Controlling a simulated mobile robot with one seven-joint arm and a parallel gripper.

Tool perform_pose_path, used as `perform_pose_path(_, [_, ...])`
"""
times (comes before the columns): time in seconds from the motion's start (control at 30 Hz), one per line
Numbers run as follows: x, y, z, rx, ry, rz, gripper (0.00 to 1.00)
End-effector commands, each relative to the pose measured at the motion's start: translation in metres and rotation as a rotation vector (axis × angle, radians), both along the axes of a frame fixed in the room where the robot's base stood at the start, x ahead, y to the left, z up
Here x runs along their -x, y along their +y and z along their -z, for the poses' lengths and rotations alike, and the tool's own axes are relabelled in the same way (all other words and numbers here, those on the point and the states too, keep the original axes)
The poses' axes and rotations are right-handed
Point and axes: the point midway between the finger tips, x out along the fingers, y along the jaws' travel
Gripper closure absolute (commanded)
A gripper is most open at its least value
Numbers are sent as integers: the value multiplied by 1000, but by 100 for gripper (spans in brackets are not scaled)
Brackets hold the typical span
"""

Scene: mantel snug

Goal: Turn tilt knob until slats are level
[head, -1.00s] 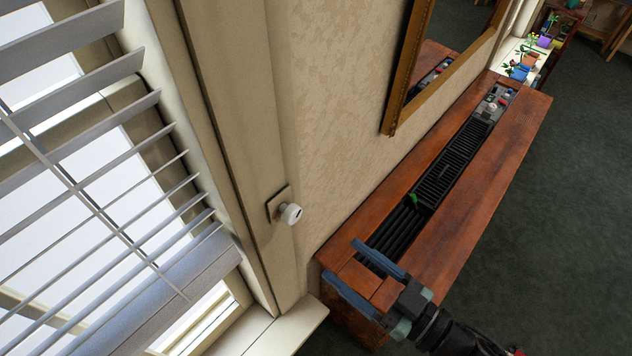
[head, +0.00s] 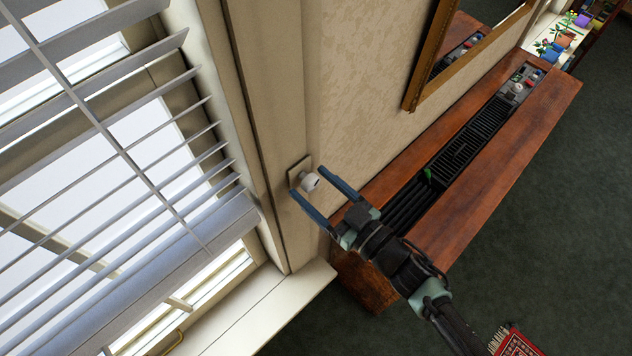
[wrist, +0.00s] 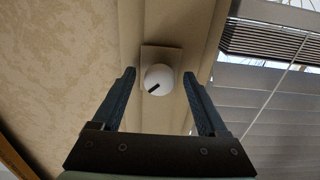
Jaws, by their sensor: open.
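The white tilt knob (head: 310,181) sits on a small square plate on the window's side trim. In the wrist view the knob (wrist: 159,78) is round, with a dark pointer mark slanting toward the lower left. My gripper (head: 313,181) is open, its two blue fingers on either side of the knob in the head view. In the wrist view my gripper (wrist: 161,78) also has the knob between its fingers, with a gap on each side. The blind slats (head: 150,165) look tilted in varying degrees across the head view; the slats also show in the wrist view (wrist: 265,75).
A wooden cabinet (head: 520,130) with a dark grille top stands along the wall to the right. A framed mirror (head: 470,45) hangs above it. The window sill (head: 285,305) juts out below the knob. A red rug (head: 515,343) lies on the dark floor.

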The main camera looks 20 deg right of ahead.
Motion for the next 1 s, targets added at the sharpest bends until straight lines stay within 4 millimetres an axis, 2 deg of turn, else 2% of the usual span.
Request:
perform_pose_path(0.27, [-1,0,0,1,0,1,24])
perform_pose_path(0.6, [-1,0,0,1,0,0,85])
perform_pose_path(0.7, [-1,0,0,1,0,0,100])
perform_pose_path(1.0, [-1,0,1,29,-12,0,100])
